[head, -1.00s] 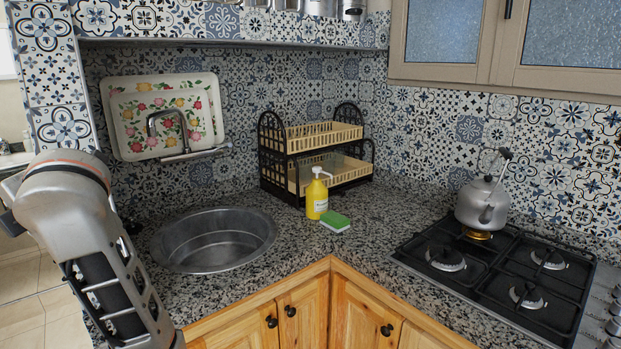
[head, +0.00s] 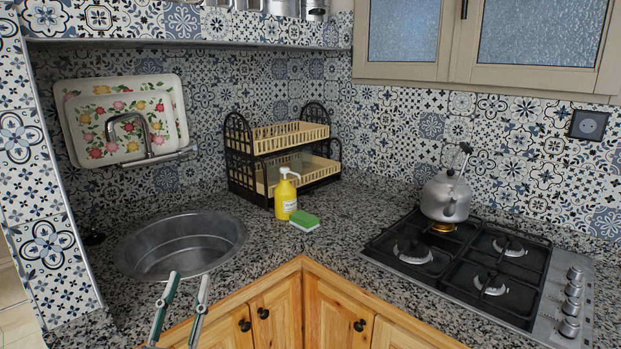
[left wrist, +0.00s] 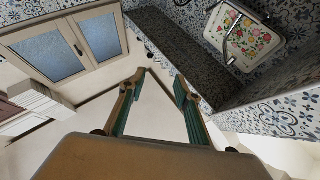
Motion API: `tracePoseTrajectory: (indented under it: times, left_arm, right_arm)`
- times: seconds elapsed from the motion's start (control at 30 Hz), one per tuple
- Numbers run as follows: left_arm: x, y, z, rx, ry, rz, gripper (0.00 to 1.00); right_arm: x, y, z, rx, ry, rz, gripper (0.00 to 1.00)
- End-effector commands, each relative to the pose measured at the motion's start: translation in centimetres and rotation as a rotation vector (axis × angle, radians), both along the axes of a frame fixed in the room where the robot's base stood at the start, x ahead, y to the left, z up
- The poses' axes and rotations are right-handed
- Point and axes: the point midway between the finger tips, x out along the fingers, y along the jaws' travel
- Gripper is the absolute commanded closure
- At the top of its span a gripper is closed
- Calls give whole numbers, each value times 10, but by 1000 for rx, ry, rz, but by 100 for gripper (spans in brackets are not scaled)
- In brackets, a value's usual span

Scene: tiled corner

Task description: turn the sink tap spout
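The sink tap is on the tiled wall, and its curved metal spout (head: 128,120) arches up in front of the flowered trays. The spout also shows upside down in the left wrist view (left wrist: 232,28). The round metal sink (head: 180,246) is set in the counter below it. My left gripper (head: 189,277) is at the front of the sink, pointing up, with its two fingers apart and nothing between them. It is below the spout in the picture and clear of it. In the left wrist view the fingers (left wrist: 160,80) are also apart. My right gripper is not in view.
Two flowered trays (head: 80,113) lean on the wall behind the tap. A dish rack (head: 240,165), a yellow soap bottle (head: 285,196) and a green sponge (head: 305,221) stand right of the sink. A kettle (head: 446,195) sits on the hob (head: 464,268). A shelf (head: 190,43) runs above.

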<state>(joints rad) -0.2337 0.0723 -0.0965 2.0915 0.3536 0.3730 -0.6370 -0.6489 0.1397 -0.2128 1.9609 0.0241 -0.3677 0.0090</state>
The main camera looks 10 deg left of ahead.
Motion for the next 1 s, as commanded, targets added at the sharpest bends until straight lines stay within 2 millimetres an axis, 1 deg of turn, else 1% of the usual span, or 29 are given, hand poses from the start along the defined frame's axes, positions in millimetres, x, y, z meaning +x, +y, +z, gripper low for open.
tracePoseTrajectory:
  times: [0.03,0.07,0.1,0.17,0.2,0.27,0.3,0.37,0.4,0.47,0.5,0.6,0.7,0.73,0.77,0.8,0.87,0.9,1.0]
  left_arm:
    - [-1,-13,-35,25,92,-36,67]
    - [-2,-20,-54,38,144,-56,67]
    - [-5,-29,-80,53,214,-83,67]
    - [-12,-40,-119,73,320,-118,67]
    - [-18,-47,-146,85,390,-140,67]
    - [-31,-57,-184,102,494,-167,67]
    - [-41,-62,-209,112,564,-183,67]
    - [-59,-68,-247,125,668,-203,67]
    - [-72,-71,-270,133,735,-214,67]
    - [-93,-75,-303,145,831,-227,67]
    - [-108,-76,-322,153,891,-232,67]
    - [-140,-77,-361,167,1013,-238,67]
    - [-163,-76,-385,176,1097,-238,67]
    - [-169,-76,-390,179,1114,-238,67]
    - [-173,-76,-394,181,1128,-237,72]
    - [-177,-75,-398,182,1141,-236,83]
    - [-180,-75,-401,182,1151,-236,98]
    - [-180,-75,-402,182,1154,-236,100]
    - [-180,-75,-402,182,1154,-236,100]
  right_arm:
    - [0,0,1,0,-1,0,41]
    - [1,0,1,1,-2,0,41]
    - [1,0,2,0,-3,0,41]
    - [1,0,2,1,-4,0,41]
    - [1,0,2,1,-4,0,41]
    - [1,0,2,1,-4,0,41]
    - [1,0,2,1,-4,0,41]
    - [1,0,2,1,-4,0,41]
    - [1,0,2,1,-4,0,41]
    - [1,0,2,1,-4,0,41]
    - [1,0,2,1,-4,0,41]
    - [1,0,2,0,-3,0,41]
    - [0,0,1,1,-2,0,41]
    - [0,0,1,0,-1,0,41]
    - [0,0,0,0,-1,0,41]
    - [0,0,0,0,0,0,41]
    - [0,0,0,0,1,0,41]
    - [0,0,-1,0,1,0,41]
    - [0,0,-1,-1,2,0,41]
